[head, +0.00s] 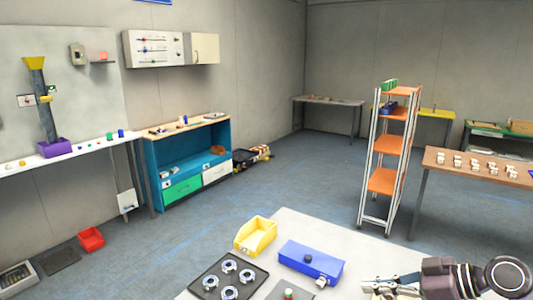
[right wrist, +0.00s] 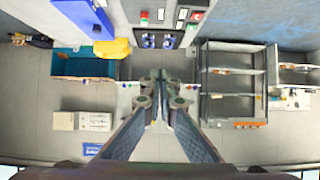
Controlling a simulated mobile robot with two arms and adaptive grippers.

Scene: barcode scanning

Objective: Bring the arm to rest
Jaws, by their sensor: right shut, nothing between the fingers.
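My right gripper (head: 374,285) comes in from the lower right of the head view, over the right part of the white table (head: 290,222). In the right wrist view my right gripper (right wrist: 160,82) shows its two fingers meeting at the tips, shut with nothing between them. A blue box (head: 312,262) stands on the table to the left of the gripper, apart from it. My left gripper is in neither view. No barcode scanner can be made out.
A yellow bin (head: 255,236) and a black tray (head: 229,276) with several round metal parts are on the table. An orange-shelved rack (head: 383,181) and a brown-topped table (head: 480,161) stand beyond. The floor between the table and the blue cabinet (head: 190,152) is clear.

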